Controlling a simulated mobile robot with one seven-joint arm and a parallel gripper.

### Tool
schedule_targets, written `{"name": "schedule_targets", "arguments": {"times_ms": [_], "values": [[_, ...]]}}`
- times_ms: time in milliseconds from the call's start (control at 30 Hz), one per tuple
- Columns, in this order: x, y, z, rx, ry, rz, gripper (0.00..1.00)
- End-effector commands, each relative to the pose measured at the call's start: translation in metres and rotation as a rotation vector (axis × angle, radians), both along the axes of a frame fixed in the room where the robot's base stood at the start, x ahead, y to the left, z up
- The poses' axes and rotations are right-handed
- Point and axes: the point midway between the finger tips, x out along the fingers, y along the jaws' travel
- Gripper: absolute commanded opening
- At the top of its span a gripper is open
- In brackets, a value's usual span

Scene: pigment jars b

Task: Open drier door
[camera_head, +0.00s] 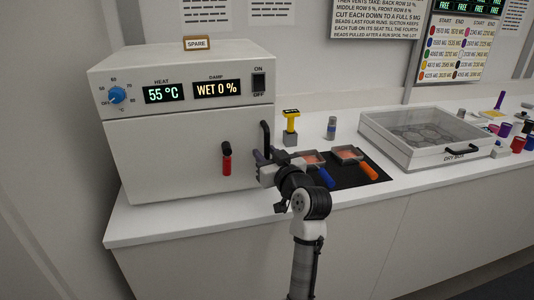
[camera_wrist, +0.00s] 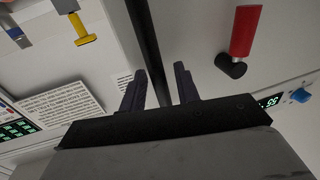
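The white drier (camera_head: 190,120) stands on the left of the counter. Its front door (camera_head: 165,160) looks shut. A vertical black bar handle (camera_head: 265,135) is at the door's right edge; it also shows in the wrist view (camera_wrist: 146,40). A red-gripped latch lever (camera_head: 227,162) hangs straight down on the door, left of the handle; it is at the upper right of the wrist view (camera_wrist: 244,32). My gripper (camera_head: 259,158) is at the handle's lower part. In the wrist view its fingers (camera_wrist: 160,78) are apart, one either side of the bar, with visible gaps. The lower handle is partly hidden.
Right of the drier are a yellow-topped tool (camera_head: 291,120), a small bottle (camera_head: 331,128) and a black mat (camera_head: 345,180) with trays and orange and blue handles. A dry box (camera_head: 430,135) and several jars stand farther right. The counter's front edge runs below my gripper.

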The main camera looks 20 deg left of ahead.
Motion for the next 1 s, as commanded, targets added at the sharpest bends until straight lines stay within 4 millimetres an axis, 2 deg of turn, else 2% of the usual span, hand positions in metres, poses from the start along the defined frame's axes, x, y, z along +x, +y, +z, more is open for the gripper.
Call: {"name": "schedule_targets", "arguments": {"times_ms": [167,400,767,1000], "values": [[0.000,0.000,0.000,0.000,0.000,0.000,0.30],[0.000,0.000,0.000,0.000,0.000,0.000,0.00],[-0.001,-0.001,0.000,-0.001,0.001,-0.005,0.00],[-0.011,-0.007,0.000,-0.002,-0.001,-0.055,0.00]]}}
